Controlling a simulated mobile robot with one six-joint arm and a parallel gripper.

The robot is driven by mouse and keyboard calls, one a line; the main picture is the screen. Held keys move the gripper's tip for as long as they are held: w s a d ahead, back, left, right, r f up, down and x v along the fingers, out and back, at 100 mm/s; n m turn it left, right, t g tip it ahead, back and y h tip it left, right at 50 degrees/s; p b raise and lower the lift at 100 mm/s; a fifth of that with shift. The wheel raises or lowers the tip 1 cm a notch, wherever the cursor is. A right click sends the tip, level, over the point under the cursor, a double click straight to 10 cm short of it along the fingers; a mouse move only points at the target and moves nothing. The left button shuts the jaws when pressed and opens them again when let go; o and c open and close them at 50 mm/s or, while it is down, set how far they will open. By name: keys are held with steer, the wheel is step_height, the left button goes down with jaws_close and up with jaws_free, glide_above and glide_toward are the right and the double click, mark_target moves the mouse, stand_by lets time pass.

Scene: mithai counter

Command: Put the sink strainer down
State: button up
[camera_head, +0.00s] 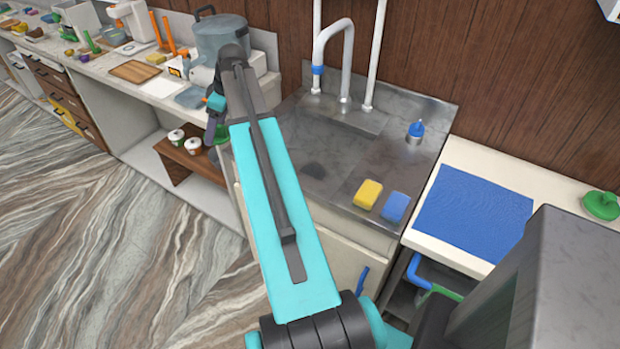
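My gripper (213,138) hangs at the far end of my turquoise arm, left of the sink, in front of the counter. It is small, dark and partly covered by my own arm, so I cannot tell whether its fingers are open or shut. A green piece (223,134) shows right beside the gripper, partly hidden behind the arm. I cannot tell whether it is the sink strainer or whether it is held. The metal sink (385,160) lies to the right of the arm, and part of its basin is covered by it.
A yellow sponge (368,194) and a blue sponge (396,207) lie on the sink's front edge. A blue-topped metal item (415,132) stands behind them. A blue mat (474,213) and a round green object (601,205) are on the right counter. Two tubs (193,146) sit on a low brown shelf.

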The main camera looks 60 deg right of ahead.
steer(key=s+d+f+m+b, duration=0.1)
steer(key=s+d+f+m, duration=0.1)
steer(key=s+d+f, duration=0.5)
steer(key=s+d+f+m+h+b, duration=0.1)
steer(key=s+d+f, duration=0.5)
steer(key=s+d, duration=0.8)
steer(key=shift+s+d+f+m+t+h+b, duration=0.2)
steer(key=shift+d+f+m+t+h+b, duration=0.15)
steer(key=shift+m+b, duration=0.4)
steer(key=shift+a+f, duration=0.1)
steer(key=shift+f, duration=0.05)
steer(key=shift+f+p, duration=0.8)
steer(key=shift+f, duration=2.2)
steer(key=shift+f, duration=0.1)
steer(key=shift+f+p, duration=0.5)
steer(key=shift+f, duration=1.3)
steer(key=shift+f, duration=0.15)
